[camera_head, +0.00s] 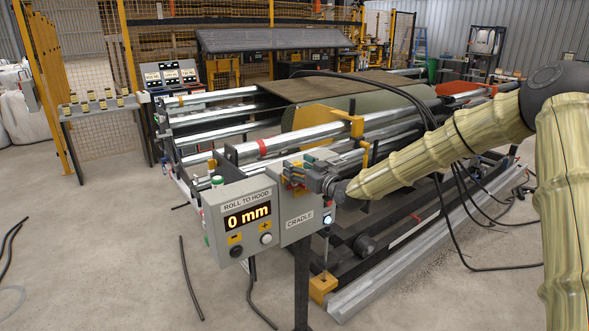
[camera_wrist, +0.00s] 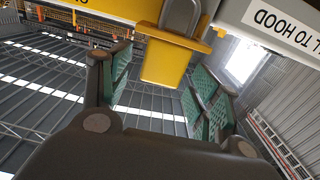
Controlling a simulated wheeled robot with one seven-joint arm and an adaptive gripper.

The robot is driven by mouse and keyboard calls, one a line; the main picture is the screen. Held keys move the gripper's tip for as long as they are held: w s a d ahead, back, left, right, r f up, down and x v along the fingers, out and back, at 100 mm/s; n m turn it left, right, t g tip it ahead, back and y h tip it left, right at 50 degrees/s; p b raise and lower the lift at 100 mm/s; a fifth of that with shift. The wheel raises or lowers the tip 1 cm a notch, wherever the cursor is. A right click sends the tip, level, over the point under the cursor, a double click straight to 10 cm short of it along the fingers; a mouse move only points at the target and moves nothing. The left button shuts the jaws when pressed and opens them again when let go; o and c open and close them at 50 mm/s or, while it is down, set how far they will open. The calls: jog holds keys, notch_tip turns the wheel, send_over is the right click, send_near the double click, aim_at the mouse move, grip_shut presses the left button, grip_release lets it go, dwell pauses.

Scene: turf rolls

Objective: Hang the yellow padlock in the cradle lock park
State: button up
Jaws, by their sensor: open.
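My gripper (camera_head: 298,175) is at the top of the panel marked CRADLE (camera_head: 300,218), with its jaws apart. In the wrist view its green-padded fingers (camera_wrist: 158,90) stand either side of a yellow block (camera_wrist: 167,66), which looks like the yellow padlock's body. Clear gaps show between block and pads. The block hangs below a grey, rounded part (camera_wrist: 181,17) on a yellow plate (camera_wrist: 120,8). I cannot make out a shackle. In the head view my gripper covers most of this spot. I cannot tell which fitting is the cradle lock park.
A display box (camera_head: 246,216) marked ROLL TO HOOD, reading 0 mm, stands immediately left of the CRADLE panel. The roller machine (camera_head: 255,148) lies behind. Black cables (camera_head: 432,112) hang near my arm. The left floor is mostly clear.

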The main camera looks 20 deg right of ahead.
jog(key=shift+x, duration=0.85)
jog(key=shift+c, duration=0.5)
jog(key=c, duration=1.1)
jog(key=shift+r, duration=0.1)
